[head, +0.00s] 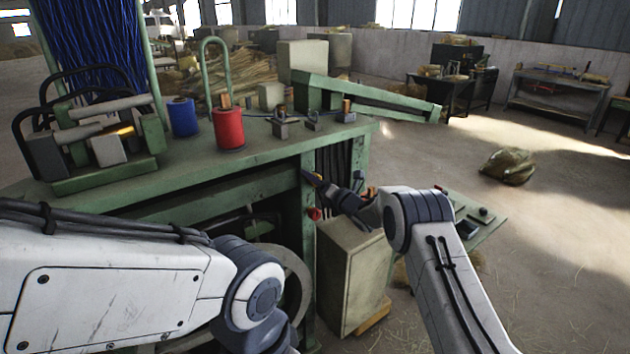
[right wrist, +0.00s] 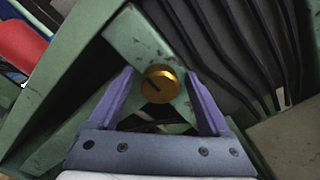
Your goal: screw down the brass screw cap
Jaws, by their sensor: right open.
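The brass screw cap (right wrist: 160,84) shows in the right wrist view as a round golden disc with a dark slot. It sits on a green painted metal part of the machine. My right gripper (right wrist: 161,92) is open, with one purple finger on each side of the cap. I cannot tell whether the fingers touch it. In the head view my right gripper (head: 318,187) is at the front right corner of the green machine (head: 215,165), and the cap cannot be made out there. My left arm enters from the left, but its gripper is out of view.
A red spool (head: 228,130) and a blue spool (head: 184,117) stand on the machine's top. A red knob (head: 314,214) is just below my right gripper. Dark curved bars (right wrist: 235,45) run beside the cap.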

